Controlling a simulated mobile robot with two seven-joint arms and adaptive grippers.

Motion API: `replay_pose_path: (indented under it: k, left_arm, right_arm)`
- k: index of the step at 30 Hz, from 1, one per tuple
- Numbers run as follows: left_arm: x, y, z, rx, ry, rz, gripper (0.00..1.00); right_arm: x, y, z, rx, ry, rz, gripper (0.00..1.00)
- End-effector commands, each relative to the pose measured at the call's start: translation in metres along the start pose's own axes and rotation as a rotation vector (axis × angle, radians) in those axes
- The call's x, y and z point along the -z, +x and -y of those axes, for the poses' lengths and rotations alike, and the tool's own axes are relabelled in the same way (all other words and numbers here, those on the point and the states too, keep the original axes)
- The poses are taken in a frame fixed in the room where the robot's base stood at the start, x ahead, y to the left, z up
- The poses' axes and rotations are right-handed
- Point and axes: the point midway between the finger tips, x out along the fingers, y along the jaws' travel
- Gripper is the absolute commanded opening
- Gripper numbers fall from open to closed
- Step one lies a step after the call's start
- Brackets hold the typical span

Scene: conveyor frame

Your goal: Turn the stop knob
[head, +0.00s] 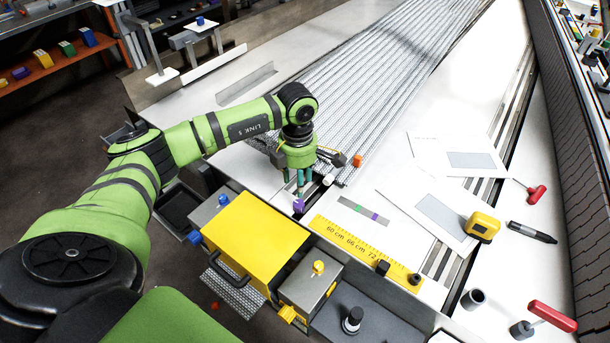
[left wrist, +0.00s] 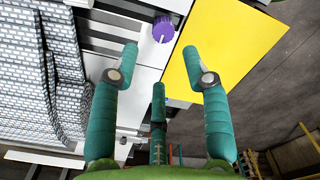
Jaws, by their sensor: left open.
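A purple knob (head: 298,205) with a white line on its face sits at the conveyor's near edge, beside the yellow box. In the left wrist view the purple knob (left wrist: 163,28) lies just beyond the fingertips, roughly centred between the two upper fingers. My left gripper (head: 301,185) points down above and right at the knob in the head view, its teal fingers partly covering that area. The fingers are spread and empty in the left wrist view (left wrist: 160,62). I cannot tell whether any finger touches the knob. My right gripper does not show.
A yellow box (head: 254,240) stands left of the knob. A grey box with a yellow knob (head: 318,267) and a black knob (head: 352,318) are nearer. A yellow ruler strip (head: 365,252) lies to the right. Long grey profiles (head: 390,70) run behind the gripper.

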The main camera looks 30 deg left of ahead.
Motion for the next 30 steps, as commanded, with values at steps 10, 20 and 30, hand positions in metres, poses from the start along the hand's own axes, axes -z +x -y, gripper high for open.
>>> replay_pose_path:
  k: [10,20,30]
  left_arm:
    - [-0.001,0.05,0.001,0.002,0.0,0.002,0.47]
    - [-0.002,0.089,0.001,0.001,0.001,0.005,0.39]
    - [-0.002,0.086,0.001,0.001,-0.072,0.006,0.14]
  right_arm:
    - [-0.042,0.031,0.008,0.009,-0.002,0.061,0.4]
    - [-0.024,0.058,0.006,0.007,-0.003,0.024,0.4]
    - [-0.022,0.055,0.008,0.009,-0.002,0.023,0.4]
